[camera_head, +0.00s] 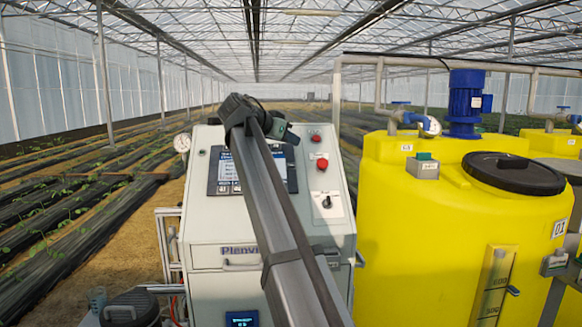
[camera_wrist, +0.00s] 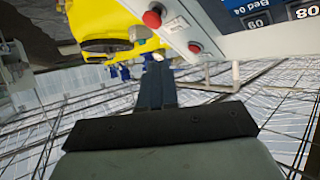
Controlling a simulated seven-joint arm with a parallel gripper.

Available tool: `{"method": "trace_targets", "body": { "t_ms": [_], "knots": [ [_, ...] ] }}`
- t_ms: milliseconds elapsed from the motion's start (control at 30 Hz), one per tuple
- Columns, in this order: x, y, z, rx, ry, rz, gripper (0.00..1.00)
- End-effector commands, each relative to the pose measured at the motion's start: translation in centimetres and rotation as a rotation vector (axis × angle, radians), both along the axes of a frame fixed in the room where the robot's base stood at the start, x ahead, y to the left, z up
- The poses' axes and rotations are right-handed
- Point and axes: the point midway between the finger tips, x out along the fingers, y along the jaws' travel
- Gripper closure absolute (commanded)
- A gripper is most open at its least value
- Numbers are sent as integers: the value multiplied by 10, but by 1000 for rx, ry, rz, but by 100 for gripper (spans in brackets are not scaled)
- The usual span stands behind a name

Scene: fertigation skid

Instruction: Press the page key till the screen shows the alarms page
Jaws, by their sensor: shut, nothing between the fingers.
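The screen (camera_head: 227,170) sits on the front of the pale control cabinet (camera_head: 205,222), with a light page on its left part. My arm crosses its middle, and I cannot read the page name. In the wrist view a blue corner of the screen (camera_wrist: 250,8) shows tilted lettering and number boxes. A row of small dark keys (camera_head: 224,188) lies along the screen's lower edge; I cannot tell which is the page key. My gripper (camera_wrist: 157,68) is shut and empty, pointing away from the wrist camera, apart from the panel as far as I can see.
Red buttons (camera_head: 322,163) and a black rotary switch (camera_head: 326,202) are on the cabinet's right side. A yellow tank (camera_head: 410,230) with a black lid (camera_head: 515,173) and blue pump (camera_head: 466,103) stands to the right. A gauge (camera_head: 182,143) is at the cabinet's left.

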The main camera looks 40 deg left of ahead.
Motion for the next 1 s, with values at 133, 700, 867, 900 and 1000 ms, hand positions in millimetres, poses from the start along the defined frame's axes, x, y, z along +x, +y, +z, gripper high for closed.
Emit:
{"method": "trace_targets", "body": {
  "t_ms": [133, 700, 867, 900, 1000],
  "knots": [
    [0, 0, -1, 0, 0, 0, 100],
    [20, 20, -30, -2, 1, 1, 100],
    [29, 29, -44, -1, 1, 0, 100],
    [31, 31, -48, -1, 1, 0, 100],
    [36, 36, -56, -2, 1, 0, 100]
  ]
}}
